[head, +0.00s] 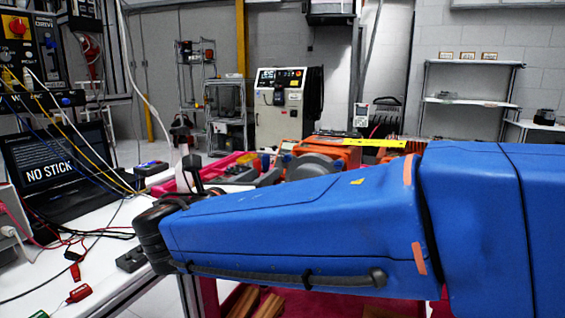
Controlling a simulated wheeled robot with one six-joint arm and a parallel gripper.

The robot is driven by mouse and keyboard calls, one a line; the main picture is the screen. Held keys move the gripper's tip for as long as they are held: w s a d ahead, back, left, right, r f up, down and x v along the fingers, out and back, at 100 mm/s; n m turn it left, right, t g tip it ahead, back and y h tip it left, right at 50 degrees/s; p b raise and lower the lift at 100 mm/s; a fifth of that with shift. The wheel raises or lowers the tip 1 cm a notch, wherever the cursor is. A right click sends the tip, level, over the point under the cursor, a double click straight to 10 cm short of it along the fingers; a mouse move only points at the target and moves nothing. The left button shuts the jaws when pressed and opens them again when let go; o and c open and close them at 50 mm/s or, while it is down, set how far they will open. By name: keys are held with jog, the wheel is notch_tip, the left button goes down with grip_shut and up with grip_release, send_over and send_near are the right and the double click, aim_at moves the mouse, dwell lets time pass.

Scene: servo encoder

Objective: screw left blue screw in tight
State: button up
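My blue arm (300,225) crosses the picture from the right and ends in a dark wrist (155,235) over the right edge of the white workbench. A small dark part stands up behind the wrist; I cannot tell whether it belongs to my gripper. No gripper fingers can be made out, nor whether they hold anything. I cannot make out the left blue screw or the servo encoder. My arm hides much of the area behind and below it.
On the white workbench (110,222) are a black laptop (60,170) reading "NO STICK", loose cables, and red and green clips. Behind my arm is a red and orange cluttered area with grey parts. A wheeled-looking cabinet (283,110) and shelves (470,100) stand at the back.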

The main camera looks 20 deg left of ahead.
aim_at(287, 159)
jog(key=w, duration=0.8)
jog(key=w+d, duration=0.1)
jog(key=w, duration=0.3)
jog(key=shift+w, duration=0.1)
jog(key=shift+c, duration=0.4)
grip_shut()
